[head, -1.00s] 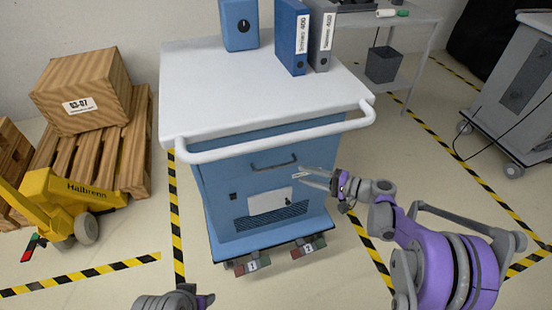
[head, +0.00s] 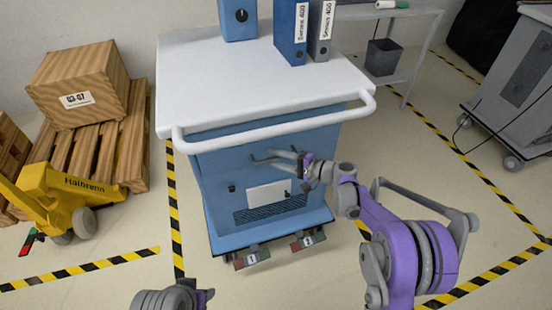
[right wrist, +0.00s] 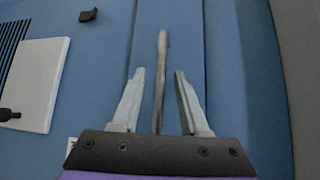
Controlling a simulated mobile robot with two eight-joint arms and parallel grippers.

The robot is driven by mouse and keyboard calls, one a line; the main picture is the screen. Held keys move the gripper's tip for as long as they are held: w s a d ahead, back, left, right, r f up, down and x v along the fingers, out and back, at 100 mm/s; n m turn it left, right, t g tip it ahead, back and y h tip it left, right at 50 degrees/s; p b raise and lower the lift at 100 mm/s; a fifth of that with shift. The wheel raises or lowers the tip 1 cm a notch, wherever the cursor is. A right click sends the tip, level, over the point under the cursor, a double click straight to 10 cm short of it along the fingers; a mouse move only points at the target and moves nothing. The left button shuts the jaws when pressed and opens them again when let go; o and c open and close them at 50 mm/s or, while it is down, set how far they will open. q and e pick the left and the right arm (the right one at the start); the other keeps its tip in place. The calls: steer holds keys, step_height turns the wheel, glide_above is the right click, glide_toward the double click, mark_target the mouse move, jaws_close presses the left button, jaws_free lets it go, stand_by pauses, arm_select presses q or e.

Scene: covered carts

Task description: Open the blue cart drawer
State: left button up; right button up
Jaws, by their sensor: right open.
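The blue cart (head: 222,205) stands in the middle of the head view under a white top with a white push rail. Its drawer front (head: 220,163) is flush with the body and looks shut. My right gripper (head: 262,158) is at the drawer handle, which it largely hides in the head view. In the right wrist view the grey bar handle (right wrist: 161,75) runs between the two open fingers (right wrist: 158,80), without visible contact on either side. My left gripper (head: 200,297) shows only partly at the bottom edge, away from the cart; its fingers are not clear.
The white push rail (head: 270,132) juts out above the drawer. Blue and grey binders (head: 291,30) and a blue box (head: 238,18) stand on the top. A yellow pallet jack (head: 75,190) and a pallet with a wooden box (head: 80,85) are at left. Floor before the cart is clear.

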jaws_close()
stand_by(1.4)
